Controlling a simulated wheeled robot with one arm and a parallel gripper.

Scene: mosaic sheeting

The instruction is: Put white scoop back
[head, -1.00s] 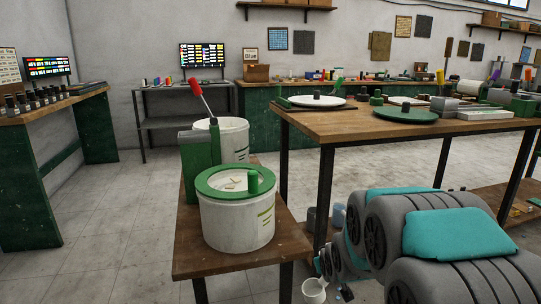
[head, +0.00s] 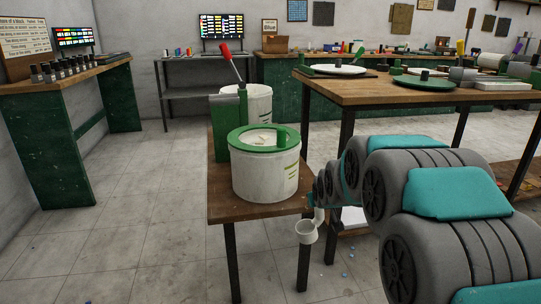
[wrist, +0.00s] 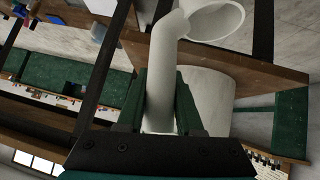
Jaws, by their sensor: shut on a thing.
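The white scoop (head: 306,232) hangs in front of the small wooden table's right edge, below the tabletop in the head view. In the wrist view my gripper (wrist: 163,95) has its two green fingers shut on the scoop's white handle, and the scoop's round cup (wrist: 215,18) is at the top. The front white bucket (head: 266,180) stands on the small table, with a green ring lid (head: 240,146) that has an upright green knob. A pale surface, probably this bucket, shows behind the handle in the wrist view.
A larger workbench (head: 390,95) is at right. The small table's front corner (head: 235,210) is bare. Blue bits lie on the floor.

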